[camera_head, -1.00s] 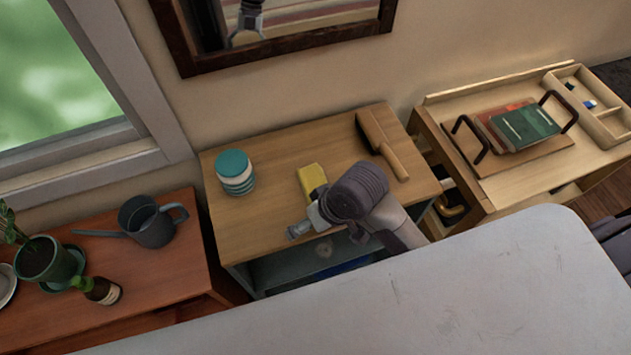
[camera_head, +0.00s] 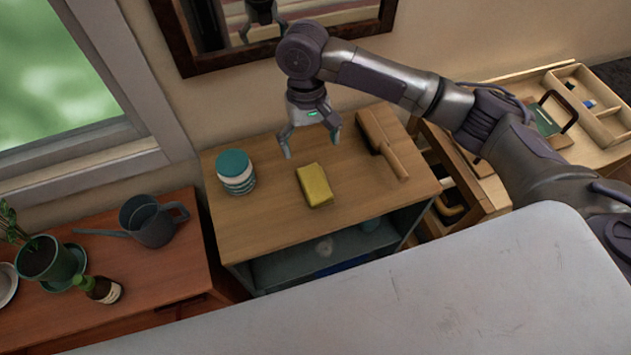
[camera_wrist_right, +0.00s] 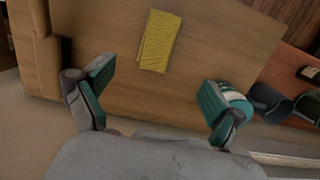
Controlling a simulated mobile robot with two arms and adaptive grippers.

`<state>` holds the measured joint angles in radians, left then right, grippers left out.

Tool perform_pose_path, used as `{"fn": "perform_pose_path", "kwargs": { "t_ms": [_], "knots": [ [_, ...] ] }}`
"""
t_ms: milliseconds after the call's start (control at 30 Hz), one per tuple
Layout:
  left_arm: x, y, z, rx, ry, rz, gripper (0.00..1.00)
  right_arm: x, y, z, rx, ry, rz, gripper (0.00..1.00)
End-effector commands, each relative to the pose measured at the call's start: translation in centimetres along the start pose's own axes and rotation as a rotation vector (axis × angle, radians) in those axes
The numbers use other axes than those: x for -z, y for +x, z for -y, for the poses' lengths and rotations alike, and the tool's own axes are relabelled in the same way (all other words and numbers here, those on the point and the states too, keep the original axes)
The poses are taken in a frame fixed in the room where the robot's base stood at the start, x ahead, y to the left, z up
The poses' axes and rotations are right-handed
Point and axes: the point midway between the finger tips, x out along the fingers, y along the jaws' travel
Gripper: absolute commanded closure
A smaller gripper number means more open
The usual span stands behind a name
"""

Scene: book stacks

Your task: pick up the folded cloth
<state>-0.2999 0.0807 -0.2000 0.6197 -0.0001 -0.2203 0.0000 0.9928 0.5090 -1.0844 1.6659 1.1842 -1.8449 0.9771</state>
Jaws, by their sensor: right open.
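The folded cloth (camera_head: 315,185) is yellow and lies flat on the light wooden top of a small cabinet (camera_head: 275,225). It also shows in the right wrist view (camera_wrist_right: 159,41), beyond the fingertips and between them in line. My right gripper (camera_head: 310,149) is open and empty, pointing down over the back part of the cabinet top, behind the cloth and apart from it. Its two fingers show spread wide in the right wrist view (camera_wrist_right: 157,85). My left gripper is not in view.
A teal and white striped jar (camera_head: 236,172) stands left of the cloth. A wooden-handled brush (camera_head: 383,146) lies to the right. A watering can (camera_head: 152,220), plant pot (camera_head: 45,260) and bottle (camera_head: 98,289) stand on the lower red-brown table. A framed mirror hangs behind.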

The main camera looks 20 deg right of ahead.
Motion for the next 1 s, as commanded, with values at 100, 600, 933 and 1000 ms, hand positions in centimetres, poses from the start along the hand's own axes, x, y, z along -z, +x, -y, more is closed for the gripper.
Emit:
{"fn": "perform_pose_path", "kwargs": {
  "t_ms": [100,600,933,1000],
  "knots": [
    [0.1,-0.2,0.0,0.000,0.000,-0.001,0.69,-0.2,2.5,0.0,-0.001,-0.002,0.005,0.06],
    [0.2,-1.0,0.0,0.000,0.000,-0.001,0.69,-0.1,8.5,-0.2,0.000,-0.004,0.001,0.06],
    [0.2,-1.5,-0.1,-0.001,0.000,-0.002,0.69,0.0,12.4,-0.5,0.001,-0.005,-0.002,0.06],
    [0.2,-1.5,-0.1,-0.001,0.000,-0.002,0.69,0.0,12.5,-0.5,0.001,-0.006,-0.002,0.06]
  ]
}}
